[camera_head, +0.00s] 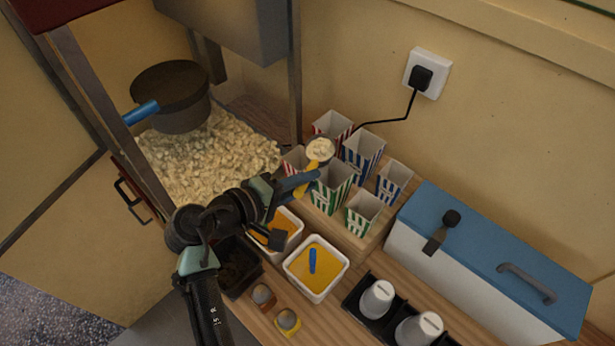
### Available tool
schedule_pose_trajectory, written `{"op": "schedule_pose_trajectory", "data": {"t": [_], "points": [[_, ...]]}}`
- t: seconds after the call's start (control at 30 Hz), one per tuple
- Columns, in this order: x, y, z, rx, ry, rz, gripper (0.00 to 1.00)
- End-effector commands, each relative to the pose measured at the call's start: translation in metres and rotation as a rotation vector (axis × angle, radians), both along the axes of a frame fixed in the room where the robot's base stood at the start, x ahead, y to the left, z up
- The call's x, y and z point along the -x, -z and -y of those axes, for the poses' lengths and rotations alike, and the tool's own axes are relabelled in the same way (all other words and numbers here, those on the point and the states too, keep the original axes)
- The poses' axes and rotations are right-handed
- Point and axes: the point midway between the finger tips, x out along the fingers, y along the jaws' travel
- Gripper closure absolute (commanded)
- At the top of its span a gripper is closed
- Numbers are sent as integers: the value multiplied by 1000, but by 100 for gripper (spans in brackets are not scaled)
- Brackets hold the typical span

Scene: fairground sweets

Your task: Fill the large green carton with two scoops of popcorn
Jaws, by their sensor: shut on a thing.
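My gripper (303,184) is shut on the yellow handle of a scoop (321,150), whose round bowl is full of popcorn. The bowl is held level, above and just behind the large green carton (336,190). That carton is green-and-white striped, upright and open at the top; the scoop and my gripper partly cover it, and I cannot see its bottom inside. A smaller green carton (362,214) stands in front of it to the right. Loose popcorn (205,155) lies heaped in the machine at the left.
Blue-striped cartons (362,151) and red-striped cartons (334,124) crowd around the large green one. White tubs of orange-yellow contents (328,281) stand in front. A blue-lidded box (497,260) is at the right, a dark kettle (170,90) over the popcorn.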

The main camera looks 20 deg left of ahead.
Motion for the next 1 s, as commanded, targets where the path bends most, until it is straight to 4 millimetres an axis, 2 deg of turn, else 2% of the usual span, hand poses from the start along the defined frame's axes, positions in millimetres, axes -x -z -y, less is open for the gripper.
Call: {"op": "schedule_pose_trajectory", "data": {"t": [0.03,0.3,1.0], "points": [[0,12,1,-27,1,12,100],[2,21,5,-307,-1,114,100],[3,45,10,-849,-2,311,100]]}}
